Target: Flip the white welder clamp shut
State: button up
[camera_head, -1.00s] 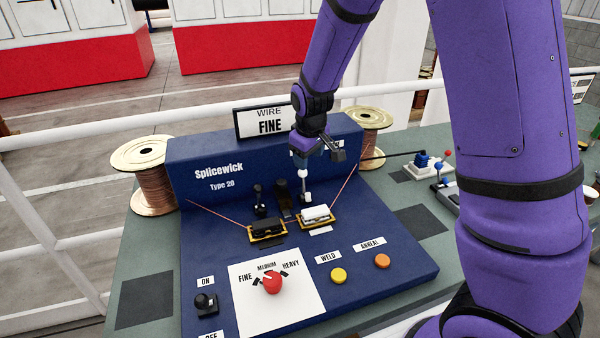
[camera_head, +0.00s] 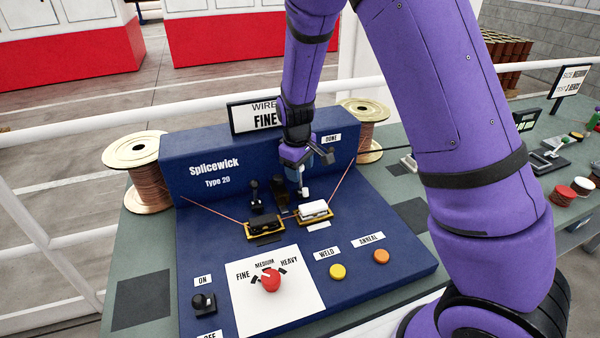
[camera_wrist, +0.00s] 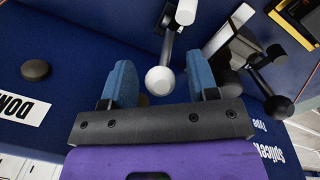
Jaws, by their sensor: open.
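The white welder clamp (camera_head: 313,209) sits on a yellow-edged base on the right side of the blue Splicewick machine. Its lever (camera_head: 304,190) stands up behind the white block, its top hidden by my gripper in the head view. In the wrist view the lever's white ball knob (camera_wrist: 160,80) sits at the end of a metal rod. My gripper (camera_head: 298,169) is over the lever. In the wrist view its blue fingers (camera_wrist: 161,84) are open, one on each side of the knob, with gaps visible.
The black clamp (camera_head: 264,225) and its black-knobbed lever (camera_head: 256,194) stand close at left; that knob (camera_wrist: 278,107) also shows in the wrist view. The WIRE sign (camera_head: 257,115) stands behind. A wire spool (camera_head: 363,122) is at right. Weld and anneal buttons (camera_head: 337,271) are in front.

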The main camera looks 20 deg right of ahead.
jog(key=shift+f, duration=0.9)
grip_shut()
jog(key=shift+s+d+r+t, duration=0.1)
jog(key=shift+s+t, duration=0.45)
jog(key=shift+t, duration=0.45)
jog(key=shift+s+t, duration=0.25)
jog(key=shift+t, duration=0.4)
jog(key=shift+s+t, duration=0.25)
jog(key=shift+t, duration=0.4)
grip_release()
